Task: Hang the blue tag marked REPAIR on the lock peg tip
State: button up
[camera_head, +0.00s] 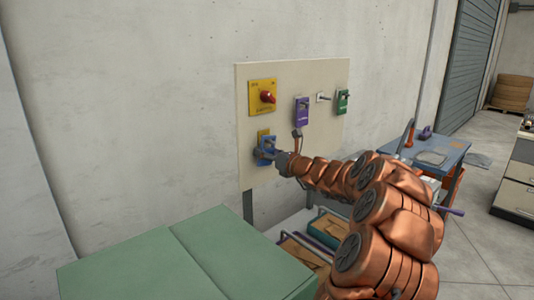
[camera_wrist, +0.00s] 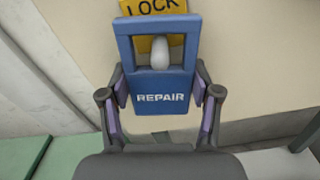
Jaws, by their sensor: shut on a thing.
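The blue tag marked REPAIR (camera_wrist: 160,84) is upright in the wrist view, with an open window in its upper half. My gripper (camera_wrist: 161,90) is shut on its lower part, with a finger at each side edge. The pale rounded lock peg (camera_wrist: 160,53) shows inside the window; I cannot tell whether its tip passes through or stays behind. The yellow LOCK plate (camera_wrist: 153,7) is behind the tag's top. In the head view my gripper (camera_head: 275,154) holds the blue tag (camera_head: 264,147) against the board's lower left, largely covering the peg and plate.
The cream board (camera_head: 312,150) carries a yellow plate with a red rotary switch (camera_head: 267,97), a purple tag (camera_head: 302,112), a bare peg (camera_head: 323,97) and a green tag (camera_head: 342,101). A green cabinet top (camera_head: 190,262) is at lower left. A blue table (camera_head: 432,152) stands right.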

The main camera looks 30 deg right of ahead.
dwell(0.3)
jog(key=o, duration=1.2)
jog(key=s, duration=0.4)
jog(key=s+d, duration=0.1)
jog(key=s, duration=0.7)
jog(key=shift+d, duration=0.35)
jog(key=shift+a, duration=0.1)
